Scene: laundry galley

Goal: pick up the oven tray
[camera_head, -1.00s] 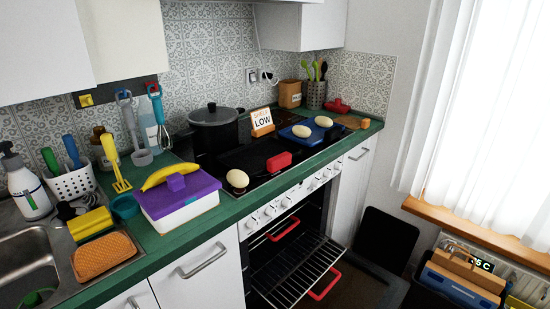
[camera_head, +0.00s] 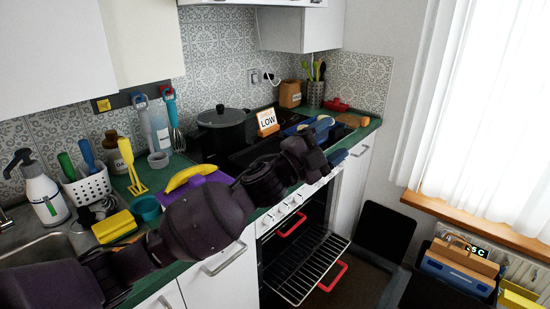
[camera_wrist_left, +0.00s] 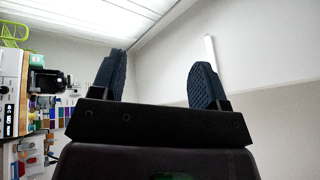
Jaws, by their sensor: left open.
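What looks like the oven tray is a wire rack (camera_head: 312,268) with two red grips. It sticks out of the open oven below the counter, apart from my gripper. My left arm crosses the head view from the lower left, over the counter. My left gripper (camera_head: 331,142) is above the hob's right end, higher than the rack. In the left wrist view its two dark blue fingers (camera_wrist_left: 160,75) are spread with nothing between them. The blue tray with rolls on the hob is largely hidden behind my gripper and arm. My right gripper does not show.
A black pot (camera_head: 220,130) and a "LOW" sign (camera_head: 267,122) stand at the hob's back. A yellow banana (camera_head: 190,176) lies on a purple-lidded box, partly behind my arm. A dark chair-like panel (camera_head: 362,235) stands right of the oven. A blue crate (camera_head: 455,280) is by the window.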

